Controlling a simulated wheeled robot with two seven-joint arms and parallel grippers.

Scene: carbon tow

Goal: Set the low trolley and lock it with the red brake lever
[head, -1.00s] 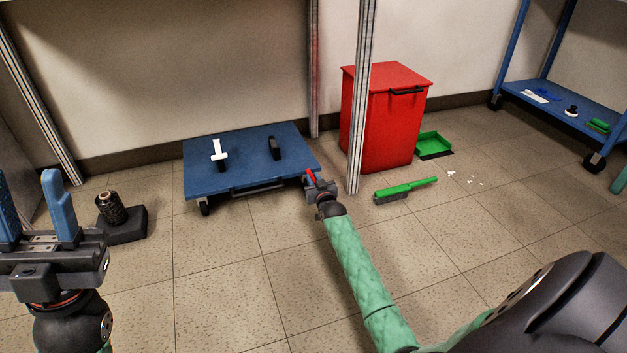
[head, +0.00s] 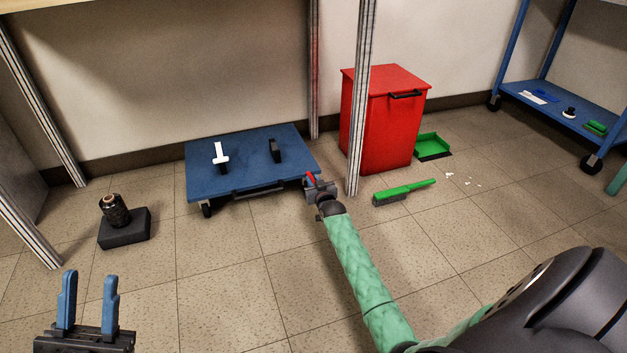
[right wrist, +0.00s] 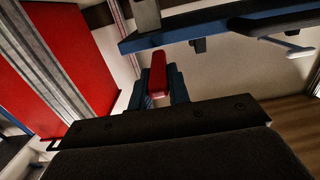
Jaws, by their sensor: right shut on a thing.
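The low blue trolley (head: 245,172) stands on the floor under the table, against the wall, with a black handle (head: 258,193) along its front edge. The red brake lever (head: 310,180) is at its front right corner. My right gripper (head: 314,184) is at that corner. In the right wrist view the red lever (right wrist: 157,75) sits between the blue fingers of my right gripper (right wrist: 158,88), which is shut on it. The trolley's edge (right wrist: 225,22) shows above it. My left gripper (head: 88,300) is open and empty above the floor at the lower left.
A white-topped piece (head: 220,153) and a black block (head: 275,150) stand on the trolley. A black spool (head: 114,210) sits on a dark block at left. A table leg (head: 360,110), red bin (head: 378,130), green brush (head: 403,192) and dustpan (head: 433,146) are at right.

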